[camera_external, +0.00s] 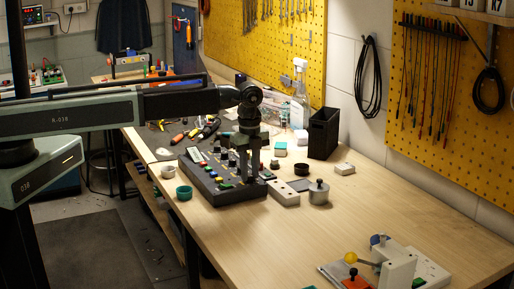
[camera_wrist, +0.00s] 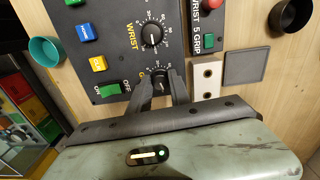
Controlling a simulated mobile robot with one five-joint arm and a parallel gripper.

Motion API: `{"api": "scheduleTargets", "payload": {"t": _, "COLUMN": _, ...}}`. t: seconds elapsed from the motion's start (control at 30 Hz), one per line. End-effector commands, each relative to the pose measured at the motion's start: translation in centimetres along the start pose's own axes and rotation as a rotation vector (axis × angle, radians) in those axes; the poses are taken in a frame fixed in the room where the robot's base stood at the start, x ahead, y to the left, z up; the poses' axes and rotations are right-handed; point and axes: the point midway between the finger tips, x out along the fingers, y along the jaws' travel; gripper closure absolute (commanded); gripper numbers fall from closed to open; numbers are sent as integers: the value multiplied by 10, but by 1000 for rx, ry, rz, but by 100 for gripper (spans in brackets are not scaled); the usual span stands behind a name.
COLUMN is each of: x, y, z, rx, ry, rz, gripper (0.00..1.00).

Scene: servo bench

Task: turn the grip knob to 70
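My gripper (camera_wrist: 161,79) points down at the control box (camera_external: 222,188), with its two fingers on either side of a small dark knob (camera_wrist: 160,87). A partly hidden label starting with G stands to the knob's left, so it looks like the grip knob. The fingers sit very close to it; I cannot tell whether they touch it. The knob's pointer and most of its scale are hidden, so its reading cannot be told. The WRIST knob (camera_wrist: 152,36) with its numbered dial is just above it. In the external view my gripper (camera_external: 252,174) hides the knob.
An OFF/ON green rocker switch (camera_wrist: 109,90), a yellow button (camera_wrist: 98,64) and a blue button (camera_wrist: 86,33) lie left of the knob. A white block with two holes (camera_wrist: 205,78) and a grey pad (camera_wrist: 244,67) lie right. A teal cup (camera_external: 184,192) and lidded pot (camera_external: 319,192) stand nearby.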

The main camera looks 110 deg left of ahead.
Motion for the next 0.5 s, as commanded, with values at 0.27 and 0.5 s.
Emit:
{"api": "scheduleTargets", "payload": {"t": 0.27, "x": 0, "y": 0, "z": 0, "rx": -21, "ry": 0, "rz": 0, "gripper": 100}}
{"api": "scheduleTargets", "payload": {"t": 0.5, "x": 0, "y": 0, "z": 0, "rx": -137, "ry": 0, "rz": 0, "gripper": 100}}
